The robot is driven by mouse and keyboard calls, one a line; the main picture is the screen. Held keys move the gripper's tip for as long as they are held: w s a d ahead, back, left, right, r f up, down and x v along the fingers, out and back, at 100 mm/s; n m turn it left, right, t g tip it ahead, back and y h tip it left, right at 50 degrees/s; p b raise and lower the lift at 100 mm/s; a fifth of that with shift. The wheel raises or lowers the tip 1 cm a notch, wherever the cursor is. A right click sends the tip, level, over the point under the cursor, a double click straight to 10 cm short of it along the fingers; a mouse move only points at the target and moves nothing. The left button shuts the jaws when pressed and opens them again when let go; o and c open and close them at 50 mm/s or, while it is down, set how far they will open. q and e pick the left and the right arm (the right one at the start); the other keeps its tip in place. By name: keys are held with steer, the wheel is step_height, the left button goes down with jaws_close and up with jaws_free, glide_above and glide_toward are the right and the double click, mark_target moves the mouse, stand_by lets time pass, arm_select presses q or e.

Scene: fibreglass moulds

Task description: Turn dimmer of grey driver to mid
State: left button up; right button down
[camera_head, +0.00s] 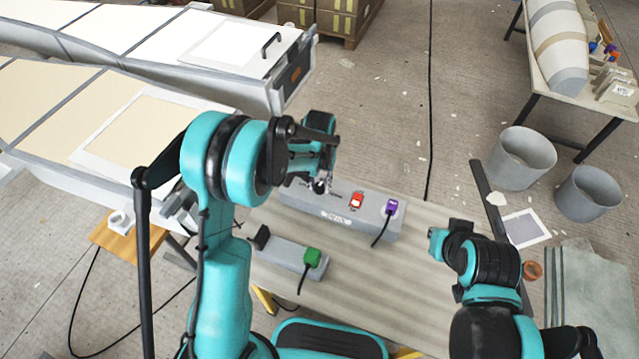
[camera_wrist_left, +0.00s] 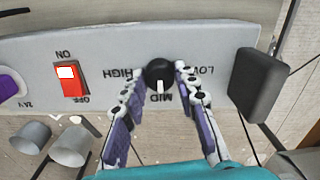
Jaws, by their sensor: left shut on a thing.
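The grey driver (camera_head: 372,228) lies on the bench, with a red switch (camera_head: 357,200) and a purple plug (camera_head: 391,207) on top. The left wrist view shows its black dimmer knob (camera_wrist_left: 157,72) between the HIGH and LOW labels. The knob's white mark points at the MID label. My left gripper (camera_wrist_left: 158,80) has one finger on each side of the knob and is shut on it. In the head view my left gripper (camera_head: 322,184) hides the knob. My right gripper (camera_head: 437,244) is apart from the driver, at its right; its fingers are hard to make out.
A second grey box (camera_head: 285,257) with a green plug (camera_head: 312,257) lies nearer me on the bench (camera_head: 400,300). A black block (camera_wrist_left: 258,85) sits beside the LOW label. Grey buckets (camera_head: 522,158) stand on the floor at right; large pale moulds (camera_head: 60,110) fill the left.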

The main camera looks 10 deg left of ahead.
mark_target(319, 186)
arm_select(q)
steer(key=o, duration=1.2)
steer(key=shift+c, duration=0.2)
step_height(319, 186, up, 12)
steer(key=s+a+r+t, duration=0.3)
steer(key=s+r, duration=0.4)
steer(key=s, duration=0.2)
steer(key=s+a+t, duration=0.3)
steer(key=s+t, duration=0.1)
steer(key=s, duration=0.7)
steer(key=shift+s+a+f, duration=0.25)
steer(key=shift+s+f, duration=0.05)
steer(key=shift+f, duration=0.05)
